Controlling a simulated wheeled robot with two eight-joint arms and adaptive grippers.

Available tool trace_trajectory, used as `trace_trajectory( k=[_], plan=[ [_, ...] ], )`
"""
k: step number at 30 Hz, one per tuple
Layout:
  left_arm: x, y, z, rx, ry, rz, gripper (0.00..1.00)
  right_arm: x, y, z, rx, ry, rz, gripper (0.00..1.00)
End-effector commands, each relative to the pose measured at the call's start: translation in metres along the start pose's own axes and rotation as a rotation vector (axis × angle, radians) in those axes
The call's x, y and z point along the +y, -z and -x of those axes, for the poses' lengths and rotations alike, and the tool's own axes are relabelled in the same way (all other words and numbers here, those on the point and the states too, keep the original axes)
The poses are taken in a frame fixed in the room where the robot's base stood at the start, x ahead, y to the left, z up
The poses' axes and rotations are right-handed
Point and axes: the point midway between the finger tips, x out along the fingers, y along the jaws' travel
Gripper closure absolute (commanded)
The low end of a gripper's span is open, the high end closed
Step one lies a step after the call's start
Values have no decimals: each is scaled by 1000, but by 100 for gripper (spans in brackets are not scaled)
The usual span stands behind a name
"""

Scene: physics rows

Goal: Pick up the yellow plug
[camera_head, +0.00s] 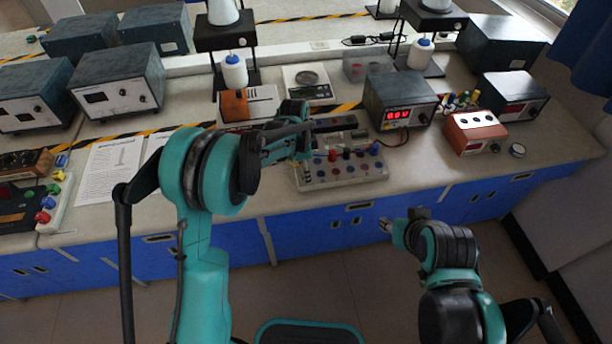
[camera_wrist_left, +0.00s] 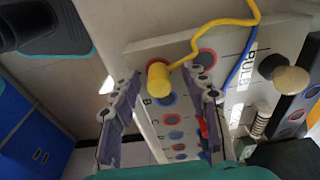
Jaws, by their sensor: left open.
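The yellow plug (camera_wrist_left: 158,80) with a yellow cable stands on a white socket board (camera_wrist_left: 150,48) in the left wrist view. My left gripper (camera_wrist_left: 166,92) is open, with one finger on each side of the plug and gaps between. In the head view my left gripper (camera_head: 304,140) is over the back left of the board (camera_head: 345,180); I cannot make out the yellow plug there. My right gripper (camera_head: 386,225) is in front of the bench, away from the board; its fingers are too small to read.
A black knob with a tan top (camera_wrist_left: 291,80) and a blue cable (camera_wrist_left: 243,62) are close to the right finger. A power supply with a red display (camera_head: 400,100) stands behind the board, and an orange-brown box (camera_head: 474,132) to its right. Papers (camera_head: 112,168) lie left.

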Motion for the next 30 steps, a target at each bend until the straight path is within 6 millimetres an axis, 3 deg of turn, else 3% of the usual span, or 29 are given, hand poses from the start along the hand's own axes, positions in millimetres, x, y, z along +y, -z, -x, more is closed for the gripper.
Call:
trace_trajectory(
  k=[5,10,11,23,30],
  plan=[
    [0,0,1,0,0,0,55,0,1,1,0,0,0,60],
    [0,0,1,0,0,0,97,0,1,1,0,0,0,60],
    [0,0,1,0,0,0,100,0,1,1,0,0,0,60],
    [0,1,5,0,0,1,100,0,2,2,0,0,0,60],
    [0,4,35,0,0,1,100,0,9,13,0,0,0,60]
  ],
)
